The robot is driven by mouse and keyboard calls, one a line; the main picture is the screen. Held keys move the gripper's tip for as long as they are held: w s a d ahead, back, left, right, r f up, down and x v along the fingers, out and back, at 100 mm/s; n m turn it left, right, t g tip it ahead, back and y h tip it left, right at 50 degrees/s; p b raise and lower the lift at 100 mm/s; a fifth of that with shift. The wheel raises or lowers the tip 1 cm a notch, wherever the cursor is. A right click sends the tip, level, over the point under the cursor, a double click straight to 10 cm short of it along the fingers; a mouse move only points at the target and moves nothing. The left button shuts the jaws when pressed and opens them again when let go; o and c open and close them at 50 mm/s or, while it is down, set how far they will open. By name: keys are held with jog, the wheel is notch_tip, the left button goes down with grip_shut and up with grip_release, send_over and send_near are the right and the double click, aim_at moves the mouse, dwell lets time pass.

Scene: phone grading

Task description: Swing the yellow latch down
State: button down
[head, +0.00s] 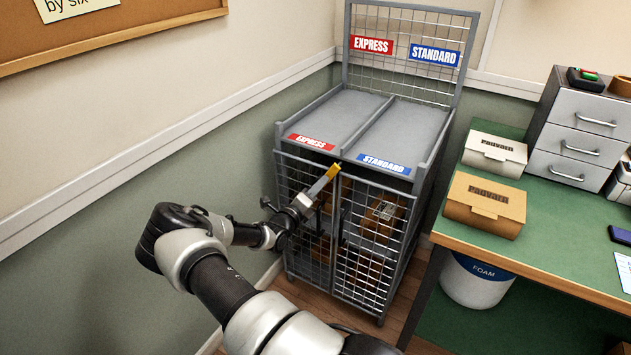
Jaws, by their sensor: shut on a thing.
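The yellow latch (333,171) shows as a small yellow piece at the top middle of the cage cart's front, where the two mesh doors meet. It slants up to the right. My gripper (326,179) reaches up to it from the lower left and is shut on it. The fingers hide part of the latch, and its pivot is not clear. The mesh doors (368,275) below look closed, with brown boxes (384,215) behind them.
The cart's top has two grey trays, EXPRESS (335,115) and STANDARD (405,130). A green-topped desk (560,240) with two boxes, white (495,153) and tan (485,205), stands close on the right. A FOAM bin (476,283) is under it. The wall is to the left.

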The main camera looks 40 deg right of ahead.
jog(key=shift+s+d+f+n+p, duration=0.2)
jog(key=shift+s+n, duration=0.25)
jog(key=shift+n, duration=0.55)
jog(key=shift+s+d+f+n+p, duration=0.15)
jog(key=shift+s+n, duration=0.35)
jog(key=shift+n, duration=0.5)
jog(key=shift+s+d+f+n+p, duration=0.2)
jog(key=shift+s+n, duration=0.25)
jog(key=shift+n, duration=0.55)
jog(key=shift+s, duration=0.1)
jog(key=c, duration=1.6)
grip_release()
jog(key=shift+r, duration=0.1)
jog(key=p+v, duration=0.1)
jog(key=v, duration=1.6)
jog(key=shift+a+p, duration=0.2)
jog(key=shift+p, duration=0.1)
